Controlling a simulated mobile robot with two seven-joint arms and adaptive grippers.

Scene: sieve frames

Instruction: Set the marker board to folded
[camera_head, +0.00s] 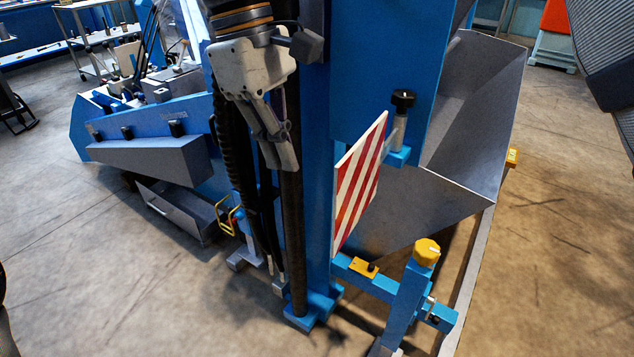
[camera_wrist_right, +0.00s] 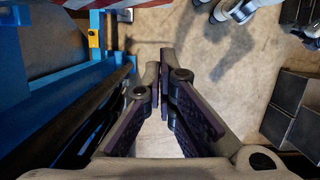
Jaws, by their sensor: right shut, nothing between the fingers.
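The marker board (camera_head: 360,185), a flat panel with red and white diagonal stripes, stands upright beside the tall blue post in the head view. It is seen at a slant, and its left edge lies along the post. A black knob (camera_head: 403,98) on a grey stem over a blue bracket sits at its upper right. My right gripper (camera_head: 283,150) points down on the left side of the post, apart from the board, with the post between them. Its fingers are shut and empty, and show close up in the right wrist view (camera_wrist_right: 159,70). My left gripper is not in view.
Dark vertical rods and hoses (camera_head: 292,230) stand close by my right gripper. A large grey sheet-metal hopper (camera_head: 480,120) is behind the board. A yellow knob (camera_head: 426,252) tops a blue stand in front. Concrete floor (camera_head: 110,270) is clear at the left.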

